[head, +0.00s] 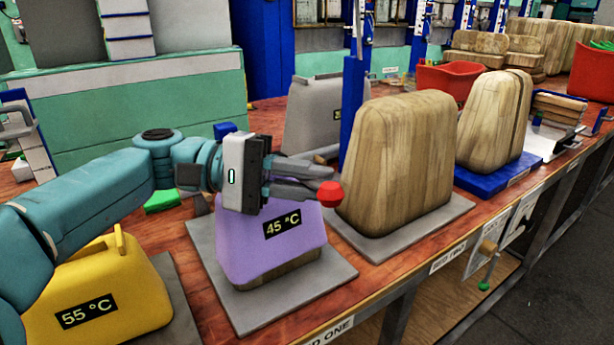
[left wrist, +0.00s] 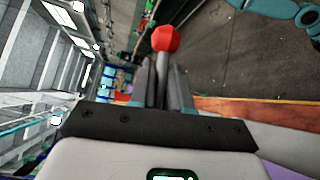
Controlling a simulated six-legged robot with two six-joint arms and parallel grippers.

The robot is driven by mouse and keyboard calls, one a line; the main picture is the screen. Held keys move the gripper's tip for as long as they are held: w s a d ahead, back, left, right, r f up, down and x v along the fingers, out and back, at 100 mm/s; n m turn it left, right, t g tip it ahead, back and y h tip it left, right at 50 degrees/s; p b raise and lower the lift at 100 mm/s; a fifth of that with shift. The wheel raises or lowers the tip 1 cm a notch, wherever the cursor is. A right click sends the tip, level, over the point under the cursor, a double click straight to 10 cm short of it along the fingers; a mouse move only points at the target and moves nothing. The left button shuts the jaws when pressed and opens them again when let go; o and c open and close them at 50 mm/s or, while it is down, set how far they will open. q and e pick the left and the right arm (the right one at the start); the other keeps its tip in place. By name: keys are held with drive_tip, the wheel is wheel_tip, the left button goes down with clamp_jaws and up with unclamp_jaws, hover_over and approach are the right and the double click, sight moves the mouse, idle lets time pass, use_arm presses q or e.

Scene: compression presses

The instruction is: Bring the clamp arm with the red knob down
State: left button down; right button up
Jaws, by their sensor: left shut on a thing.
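The red knob (head: 330,193) is a faceted ball just beyond the fingertips of my left gripper (head: 310,180), above the purple 45 °C cover (head: 245,255). In the left wrist view the red knob (left wrist: 166,38) tops a thin grey rod (left wrist: 162,68), which runs down between the two fingers. My left gripper (left wrist: 162,88) is shut on this rod, just below the knob. The rest of the clamp arm is hidden behind the gripper, so its tilt is hard to tell. My right gripper is not in view.
A yellow 55 °C cover (head: 100,295) stands at the left, below my left arm. A large wooden form (head: 400,155) stands close at the right on a grey plate, beside a blue post (head: 353,110). The bench's front edge (head: 400,285) is nearby.

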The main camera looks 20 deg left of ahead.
use_arm(q)
drive_tip(key=c, duration=1.2)
unclamp_jaws()
drive_tip(key=shift+w, duration=0.1)
drive_tip(key=s+a+r+p, duration=0.1)
drive_tip(key=a+p, duration=0.3)
drive_tip(key=a, duration=1.2)
drive_tip(key=shift+s, duration=0.6)
